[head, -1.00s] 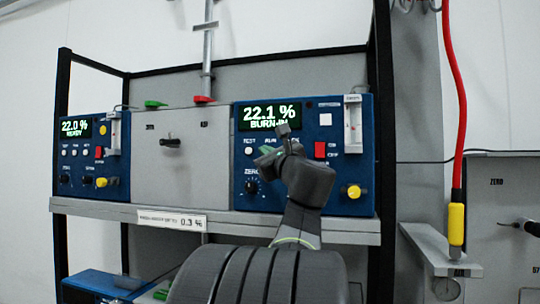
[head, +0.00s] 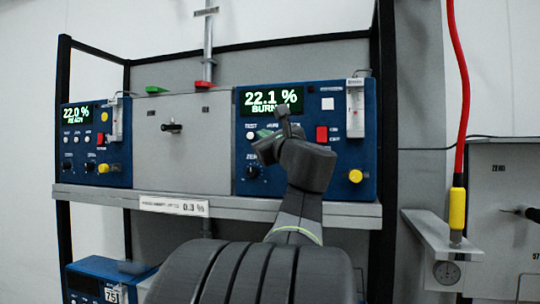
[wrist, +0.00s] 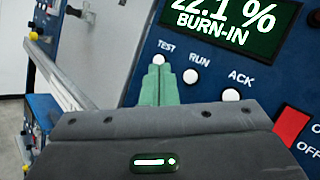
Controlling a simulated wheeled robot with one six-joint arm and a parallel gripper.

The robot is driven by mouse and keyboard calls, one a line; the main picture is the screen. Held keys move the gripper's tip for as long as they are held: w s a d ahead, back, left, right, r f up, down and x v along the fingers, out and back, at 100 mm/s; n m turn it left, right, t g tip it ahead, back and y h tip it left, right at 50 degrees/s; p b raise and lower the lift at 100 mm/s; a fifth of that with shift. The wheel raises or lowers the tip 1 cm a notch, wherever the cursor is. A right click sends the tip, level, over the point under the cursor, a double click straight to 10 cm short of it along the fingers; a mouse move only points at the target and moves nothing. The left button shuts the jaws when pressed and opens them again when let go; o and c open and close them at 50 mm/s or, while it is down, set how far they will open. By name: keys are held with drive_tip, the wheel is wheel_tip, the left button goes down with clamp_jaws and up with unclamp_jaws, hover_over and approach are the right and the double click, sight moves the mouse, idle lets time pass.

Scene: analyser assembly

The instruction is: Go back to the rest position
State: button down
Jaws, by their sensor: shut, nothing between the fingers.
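My gripper (wrist: 158,82) is shut and empty in the wrist view, its two green fingers together. The fingertips appear just below the TEST button (wrist: 166,46) on the right blue analyser; I cannot tell whether they touch the panel. In the head view my gripper (head: 262,138) is in front of this analyser (head: 345,185), partly hidden by my wrist. Its display (head: 258,98) reads 22.1 % and BURN-IN, the latter partly covered by my arm. The RUN button (wrist: 197,62) and ACK button (wrist: 231,95) show in the wrist view.
A left blue analyser (head: 115,172) reads 22.0 % READY. A grey panel with a black handle (head: 172,127) is between them. A red hose with a yellow end (head: 457,208) hangs at right.

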drive_tip(key=s, duration=0.2)
drive_tip(key=s+a, duration=0.1)
drive_tip(key=s, duration=0.1)
drive_tip(key=shift+a+p, duration=0.15)
drive_tip(key=shift+p, duration=0.25)
drive_tip(key=shift+w, duration=0.2)
idle(0.3)
drive_tip(key=w, duration=0.1)
drive_tip(key=w+d, duration=0.1)
drive_tip(key=w, duration=0.1)
drive_tip(key=w+b, duration=0.1)
drive_tip(key=w, duration=0.1)
drive_tip(key=shift+d+f, duration=0.25)
drive_tip(key=shift+d, duration=0.15)
